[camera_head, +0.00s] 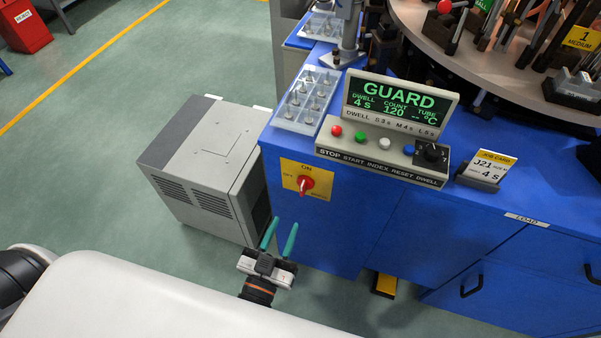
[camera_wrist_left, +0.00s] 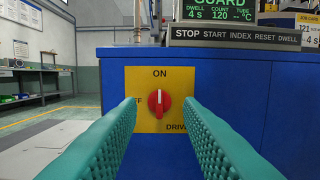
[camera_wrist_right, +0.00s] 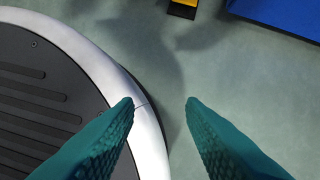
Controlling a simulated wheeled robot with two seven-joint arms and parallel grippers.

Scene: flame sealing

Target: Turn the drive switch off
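The drive switch is a red rotary knob (camera_head: 306,184) on a yellow plate (camera_head: 291,170) on the blue cabinet's front. In the left wrist view the knob (camera_wrist_left: 159,103) stands about upright, its handle pointing toward the "ON" label. "OFF" is partly hidden at the left, and "DRIVE" shows at lower right. My left gripper (camera_head: 279,236) is open and empty, short of the plate and below the knob in the head view. In the left wrist view its green fingers (camera_wrist_left: 161,112) stand on either side of the knob, apart from it. My right gripper (camera_wrist_right: 160,103) is open and empty above the floor.
A control panel (camera_head: 382,150) with a screen reading "GUARD" and several buttons sits above the switch. A grey box unit (camera_head: 205,165) stands left of the cabinet. A tray of small parts (camera_head: 306,98) lies on the cabinet top. A job card (camera_head: 492,167) stands at right.

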